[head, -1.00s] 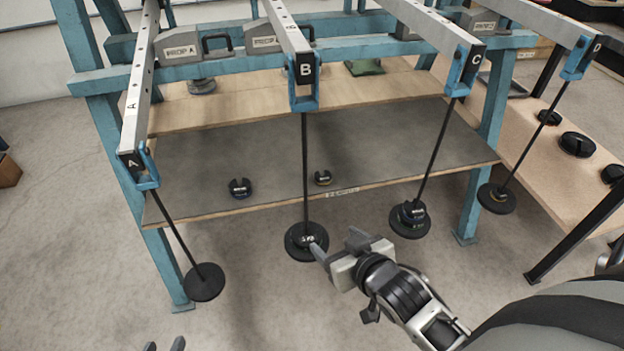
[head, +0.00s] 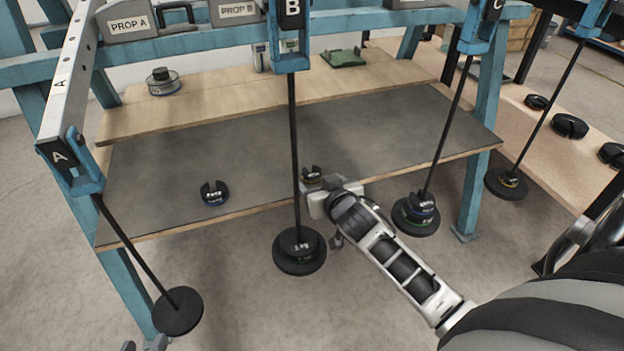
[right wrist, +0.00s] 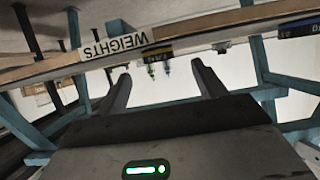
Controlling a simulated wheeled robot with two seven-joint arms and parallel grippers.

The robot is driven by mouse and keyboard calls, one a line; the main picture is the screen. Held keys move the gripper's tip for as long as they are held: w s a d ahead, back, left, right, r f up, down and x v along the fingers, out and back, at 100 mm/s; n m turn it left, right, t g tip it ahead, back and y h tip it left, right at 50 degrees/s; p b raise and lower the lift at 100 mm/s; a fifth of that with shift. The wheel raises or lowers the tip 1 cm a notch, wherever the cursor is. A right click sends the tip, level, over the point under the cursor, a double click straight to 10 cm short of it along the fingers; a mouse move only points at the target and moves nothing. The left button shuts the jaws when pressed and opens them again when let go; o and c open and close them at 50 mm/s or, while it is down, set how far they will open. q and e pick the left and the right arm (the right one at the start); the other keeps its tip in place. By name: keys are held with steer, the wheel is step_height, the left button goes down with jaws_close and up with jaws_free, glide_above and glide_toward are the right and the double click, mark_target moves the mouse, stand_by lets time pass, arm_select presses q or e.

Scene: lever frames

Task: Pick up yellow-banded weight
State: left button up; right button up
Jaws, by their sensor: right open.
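The yellow-banded weight (head: 311,175) is a small dark slotted disc near the front edge of the grey shelf (head: 250,160), partly hidden by my right gripper (head: 325,186) in the head view. It also shows in the right wrist view (right wrist: 158,54), beyond the fingers and beside the WEIGHTS label. My right gripper (right wrist: 160,78) is open and empty, with its fingers pointing at the shelf edge. A gap shows between the fingertips and the weight. Only the fingertips of my left gripper (head: 142,346) show, apart, at the bottom left.
A blue-banded weight (head: 214,193) sits further left on the shelf. Hanger B's rod (head: 293,150) hangs just left of my right gripper, with weights (head: 299,250) at its foot. Hanger C's stack (head: 415,214) hangs to the right. A teal post (head: 483,130) stands beyond it.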

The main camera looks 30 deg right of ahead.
mark_target(314, 176)
steer(key=b+x, duration=0.2)
steer(key=x, duration=0.3)
steer(key=shift+d+r, duration=0.1)
steer(key=shift+d, duration=0.1)
steer(key=shift+w, duration=0.35)
arm_select(q)
steer(key=shift+d+r+t+h, duration=0.4)
steer(key=shift+r+h, duration=0.1)
steer(key=shift+r, duration=0.2)
arm_select(e)
steer(key=c, duration=1)
steer(key=shift+c, duration=0.3)
arm_select(q)
steer(key=shift+r, duration=0.1)
